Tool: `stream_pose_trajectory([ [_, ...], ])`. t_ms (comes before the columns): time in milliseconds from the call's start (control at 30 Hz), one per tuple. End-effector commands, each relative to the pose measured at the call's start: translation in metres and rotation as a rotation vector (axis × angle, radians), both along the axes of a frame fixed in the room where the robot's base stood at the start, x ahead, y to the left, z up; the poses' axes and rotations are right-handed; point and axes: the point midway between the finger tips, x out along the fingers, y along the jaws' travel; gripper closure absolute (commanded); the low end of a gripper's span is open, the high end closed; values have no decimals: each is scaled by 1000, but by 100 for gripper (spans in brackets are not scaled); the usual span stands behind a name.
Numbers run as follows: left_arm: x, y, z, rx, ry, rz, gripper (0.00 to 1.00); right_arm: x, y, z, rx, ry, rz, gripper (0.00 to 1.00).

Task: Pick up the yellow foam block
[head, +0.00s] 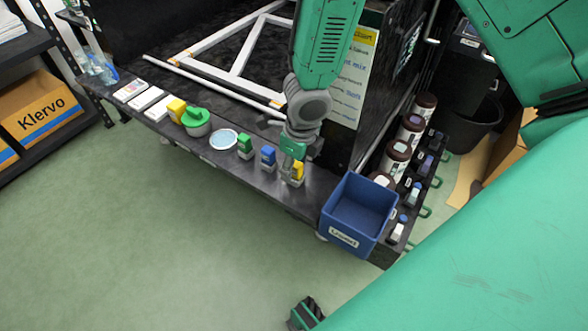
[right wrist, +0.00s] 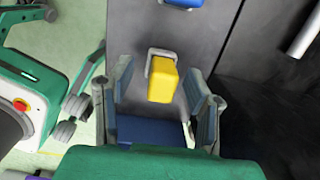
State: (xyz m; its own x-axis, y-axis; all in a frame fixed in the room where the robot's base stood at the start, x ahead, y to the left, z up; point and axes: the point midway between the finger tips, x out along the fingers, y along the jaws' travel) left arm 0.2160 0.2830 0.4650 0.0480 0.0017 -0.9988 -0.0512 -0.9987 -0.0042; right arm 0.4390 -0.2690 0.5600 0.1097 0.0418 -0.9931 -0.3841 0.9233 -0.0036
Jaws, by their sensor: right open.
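A yellow block (head: 299,170) stands on the dark bench near its front edge, beside the blue bin. In the right wrist view the yellow block (right wrist: 163,80) shows with a pale grey loop at its far end. My right gripper (head: 292,168) is above it, pointing down and partly hiding it. In the right wrist view its two fingers are apart, one on each side of the block, with gaps between. A second yellow piece (head: 176,109) lies farther left on the bench, beside a green lidded item.
The blue bin (head: 346,237) stands close on the right. Blue (head: 268,155) and green (head: 245,144) pieces stand to the left in the same row, then a round dish (head: 223,139). Brown jars (head: 397,157) line the right side. A white frame (head: 235,65) lies behind.

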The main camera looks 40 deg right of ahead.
Motion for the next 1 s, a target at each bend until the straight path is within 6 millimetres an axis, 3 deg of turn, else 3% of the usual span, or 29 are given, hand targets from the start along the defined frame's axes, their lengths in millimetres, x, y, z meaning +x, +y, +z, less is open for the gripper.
stream_pose_trajectory([
  [200,1,0,0,0,-1,0,0,1,0,-1,1,-2,-1,55],
  [233,1,0,0,0,-1,0,0,1,0,-1,1,-2,-1,59],
  [333,1,0,0,0,-1,0,0,1,0,-1,1,-2,-1,94],
  [367,0,0,0,0,-1,0,0,1,0,-1,0,-1,-1,99],
  [733,0,0,3,0,-1,0,0,0,0,4,2,-1,-2,99],
  [1000,1,0,37,0,-1,0,0,1,0,50,4,-1,-5,99],
])
